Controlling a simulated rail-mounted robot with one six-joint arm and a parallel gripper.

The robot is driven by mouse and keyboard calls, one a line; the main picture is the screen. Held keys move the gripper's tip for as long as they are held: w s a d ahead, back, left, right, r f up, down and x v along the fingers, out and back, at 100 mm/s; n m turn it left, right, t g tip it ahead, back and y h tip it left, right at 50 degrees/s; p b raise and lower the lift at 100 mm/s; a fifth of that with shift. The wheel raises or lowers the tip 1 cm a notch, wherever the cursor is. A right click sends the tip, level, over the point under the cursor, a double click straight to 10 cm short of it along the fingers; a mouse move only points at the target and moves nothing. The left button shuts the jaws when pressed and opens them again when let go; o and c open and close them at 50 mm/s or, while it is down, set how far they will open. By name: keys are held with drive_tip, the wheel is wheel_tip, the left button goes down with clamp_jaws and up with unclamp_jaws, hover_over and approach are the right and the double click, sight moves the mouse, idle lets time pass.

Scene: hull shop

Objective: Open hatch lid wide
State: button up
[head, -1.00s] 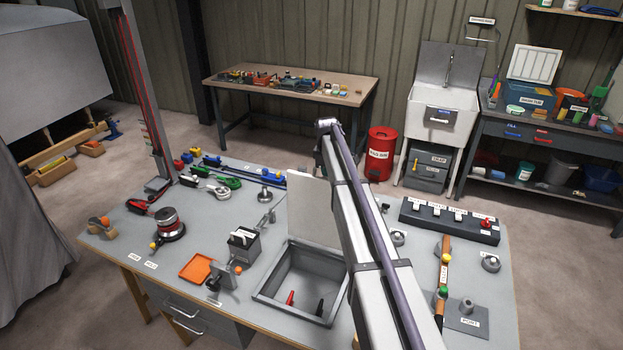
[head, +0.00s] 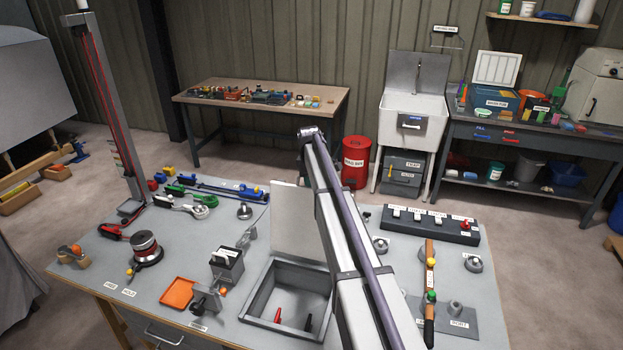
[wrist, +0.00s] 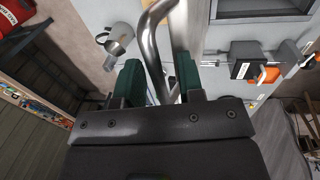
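The hatch lid (head: 295,222), a pale grey panel, stands roughly upright at the rear edge of the open hatch box (head: 257,299). My arm hides its right part in the head view. In the wrist view, my gripper (wrist: 160,72) has two dark green fingers spread apart. A curved metal bar handle (wrist: 152,38) runs between them, close to the left finger, with a pale gap towards the right finger. A firm hold does not show. My gripper is hidden behind my arm in the head view.
Red and black objects lie in the box. A vise-like block (head: 226,268) and an orange tray (head: 179,292) stand left of it. The switch panel (head: 430,224) and a tool with coloured knobs (head: 430,292) are right of my arm. A metal cup (wrist: 119,39) appears left of the handle.

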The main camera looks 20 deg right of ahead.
wheel_tip(320, 180, up, 7)
drive_tip(key=p, duration=0.7)
drive_tip(key=shift+s+a+r, duration=0.2)
drive_tip(key=shift+s+a, duration=0.15)
drive_tip(key=shift+s, duration=0.05)
drive_tip(key=s+a+f+m+b, duration=0.3)
drive_tip(key=s+a+f+b, duration=0.3)
drive_tip(key=s, duration=0.7)
drive_tip(key=s+a+f+m+g+b, duration=0.1)
drive_tip(key=s+a+f+m+b, duration=0.2)
drive_tip(key=s+a+f+b, duration=0.4)
drive_tip(key=s+a+f+m+y+b, duration=0.1)
drive_tip(key=s+a+f+m+b, duration=0.3)
drive_tip(key=s, duration=1.7)
wheel_tip(320, 180, down, 3)
drive_tip(key=a+b, duration=0.2)
drive_tip(key=shift+s+a+b, duration=0.15)
drive_tip(key=shift+a+b, duration=0.2)
drive_tip(key=shift+a, duration=0.05)
